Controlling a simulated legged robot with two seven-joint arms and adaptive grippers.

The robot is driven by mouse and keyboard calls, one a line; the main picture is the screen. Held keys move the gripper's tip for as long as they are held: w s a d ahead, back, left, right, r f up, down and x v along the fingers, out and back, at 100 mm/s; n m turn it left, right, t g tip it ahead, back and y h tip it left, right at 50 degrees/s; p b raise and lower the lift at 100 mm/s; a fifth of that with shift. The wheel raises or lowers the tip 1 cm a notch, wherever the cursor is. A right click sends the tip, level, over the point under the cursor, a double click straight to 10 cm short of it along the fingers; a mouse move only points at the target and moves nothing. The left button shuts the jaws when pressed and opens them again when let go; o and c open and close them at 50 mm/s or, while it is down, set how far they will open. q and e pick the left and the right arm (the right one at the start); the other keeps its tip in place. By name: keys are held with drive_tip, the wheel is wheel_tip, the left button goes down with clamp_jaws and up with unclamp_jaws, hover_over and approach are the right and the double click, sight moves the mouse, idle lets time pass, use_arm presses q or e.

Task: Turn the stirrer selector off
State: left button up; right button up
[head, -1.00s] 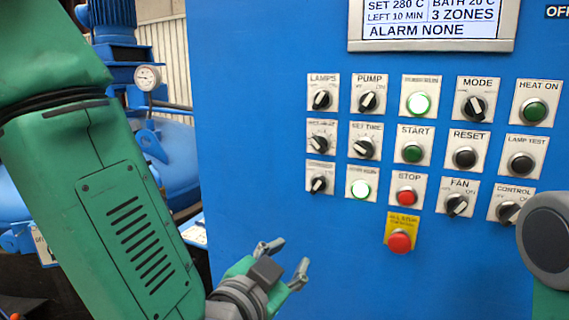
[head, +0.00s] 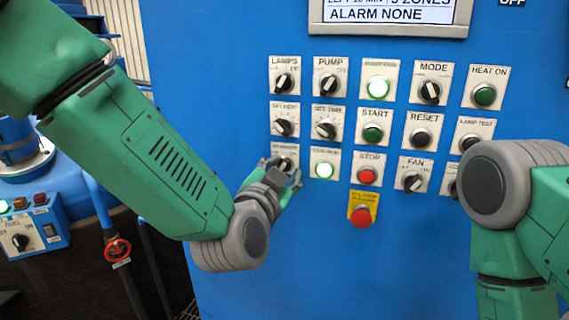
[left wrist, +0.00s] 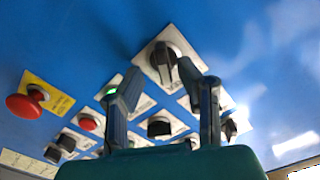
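The black selector knob (head: 287,163) at the bottom left of the blue panel, the likely stirrer selector, sits on a white plate whose label is too small to read. My left gripper (head: 283,175) is at this knob and partly hides it. In the left wrist view, a black knob (left wrist: 163,62) on a white plate shows just beyond and between the two spread fingertips of my left gripper (left wrist: 162,82). The gripper is open and holds nothing; whether a fingertip touches the knob I cannot tell. My right gripper is out of view.
The SET TIME knob (head: 326,130), red STOP button (head: 368,176) and red emergency button (head: 361,215) are near. A side box (head: 32,225) and red valve wheel (head: 117,250) stand left. The lower panel is clear.

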use_arm(q)
drive_tip(key=shift+w, duration=0.45)
drive_tip(key=shift+a, duration=0.15)
drive_tip(key=shift+a, duration=0.1)
drive_tip(key=shift+c, duration=0.4)
clamp_jaws()
